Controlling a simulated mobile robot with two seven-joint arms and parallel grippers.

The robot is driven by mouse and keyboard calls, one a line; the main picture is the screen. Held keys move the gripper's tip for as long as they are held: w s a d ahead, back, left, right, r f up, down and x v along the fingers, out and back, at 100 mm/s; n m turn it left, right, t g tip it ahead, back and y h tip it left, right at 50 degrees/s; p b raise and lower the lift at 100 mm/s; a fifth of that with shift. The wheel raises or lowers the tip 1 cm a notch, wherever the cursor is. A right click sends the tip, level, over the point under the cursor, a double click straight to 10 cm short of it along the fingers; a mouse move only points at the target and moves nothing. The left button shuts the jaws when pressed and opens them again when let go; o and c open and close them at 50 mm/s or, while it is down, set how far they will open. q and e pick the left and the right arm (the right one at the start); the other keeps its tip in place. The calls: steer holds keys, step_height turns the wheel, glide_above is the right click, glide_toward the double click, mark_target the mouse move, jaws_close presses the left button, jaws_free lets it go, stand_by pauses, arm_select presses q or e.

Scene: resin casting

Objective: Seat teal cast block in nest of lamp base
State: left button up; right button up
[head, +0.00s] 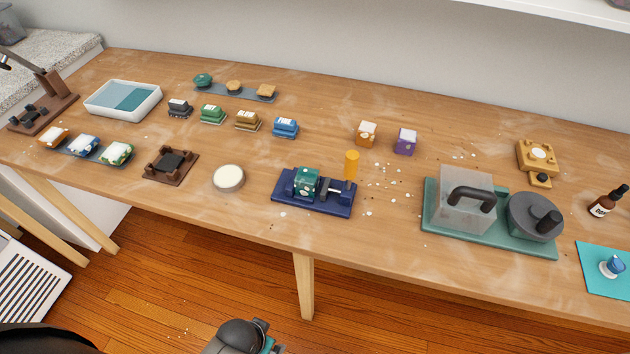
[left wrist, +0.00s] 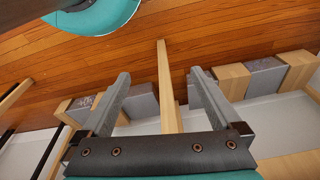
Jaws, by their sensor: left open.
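The teal cast block (head: 307,180) sits in a navy blue vise-like fixture (head: 316,206) near the table's front edge, left of centre in the head view. A dark brown square base with raised corners and a dark middle recess (head: 170,164) lies farther left and looks like the lamp base with its nest. Nothing teal sits in it. My left gripper (left wrist: 159,76) is open and empty in the left wrist view, away from the block, with floor and a table leg behind it. My right gripper is not in view.
A round pale-topped disc (head: 228,178) lies between the brown base and the blue fixture. An orange cylinder (head: 351,164) stands just behind the fixture. A green station (head: 432,219) with a clear box is to the right. Small blocks (head: 285,127) line the back.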

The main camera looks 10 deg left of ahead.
arm_select(q)
steer(key=w+d+r+t+h+p, duration=0.1)
steer(key=w+d+r, duration=0.3)
steer(key=r, duration=0.6)
steer(key=w+d+r+t+h+p, duration=0.1)
steer(key=w+r, duration=0.5)
steer(key=r, duration=0.4)
steer(key=w+d+r+t, duration=0.1)
steer(key=w+d+r, duration=0.2)
steer(key=w+r, duration=0.5)
steer(key=w+a+r, duration=0.1)
steer(key=w+r, duration=0.3)
steer(key=r, duration=0.1)
steer(key=n+y+b, duration=0.2)
glide_above(306, 176)
steer(key=s, duration=0.2)
step_height(306, 176, down, 6)
steer(key=shift+g, duration=0.3)
steer(key=shift+b+x, duration=0.85)
steer(key=shift+x, duration=1.85)
steer(key=shift+s, duration=0.1)
jaws_close()
